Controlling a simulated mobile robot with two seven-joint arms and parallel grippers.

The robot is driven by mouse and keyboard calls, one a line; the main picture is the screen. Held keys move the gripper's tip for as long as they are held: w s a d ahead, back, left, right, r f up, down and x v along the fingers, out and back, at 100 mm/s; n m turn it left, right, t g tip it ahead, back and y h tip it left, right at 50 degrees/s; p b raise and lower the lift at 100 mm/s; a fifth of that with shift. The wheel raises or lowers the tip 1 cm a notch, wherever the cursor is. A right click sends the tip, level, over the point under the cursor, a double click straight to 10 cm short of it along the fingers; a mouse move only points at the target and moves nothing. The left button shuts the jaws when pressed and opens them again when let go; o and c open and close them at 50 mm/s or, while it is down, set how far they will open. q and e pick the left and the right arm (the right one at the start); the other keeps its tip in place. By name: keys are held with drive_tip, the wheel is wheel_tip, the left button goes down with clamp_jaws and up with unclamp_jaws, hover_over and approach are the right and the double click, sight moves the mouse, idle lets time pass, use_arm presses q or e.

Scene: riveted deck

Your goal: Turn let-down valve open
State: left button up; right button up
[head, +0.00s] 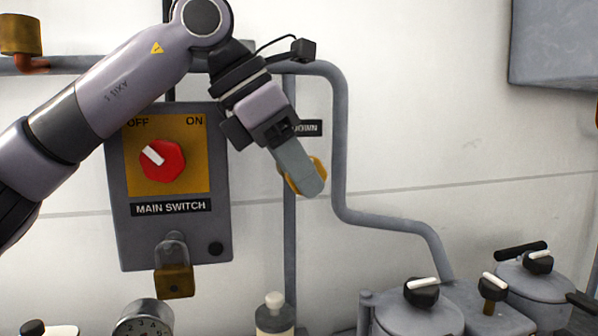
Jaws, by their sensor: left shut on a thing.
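The let-down valve (289,184) shows as a yellow-orange handle on a vertical grey pipe, mostly hidden behind my left gripper. Only parts of its edge show on both sides of the finger. A black label (311,128) above it is partly covered, with its end reading like "DOWN". My left gripper (312,186) reaches down from the upper left and is shut on the valve handle. The handle's exact angle cannot be told because the finger covers it. My right gripper is not in view.
A grey main switch box (220,185) with a red knob (163,161) pointing toward OFF stands left of the valve. A brass padlock (174,281) hangs below. A bent grey pipe (340,150) runs close on the right. Lidded vessels (418,320) fill the lower right.

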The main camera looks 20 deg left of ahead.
use_arm(q)
drive_tip(key=o, duration=1)
drive_tip(key=shift+c, duration=0.2)
wheel_tip(320, 180, up, 20)
drive_tip(key=p, duration=0.7)
drive_tip(key=shift+p, duration=0.3)
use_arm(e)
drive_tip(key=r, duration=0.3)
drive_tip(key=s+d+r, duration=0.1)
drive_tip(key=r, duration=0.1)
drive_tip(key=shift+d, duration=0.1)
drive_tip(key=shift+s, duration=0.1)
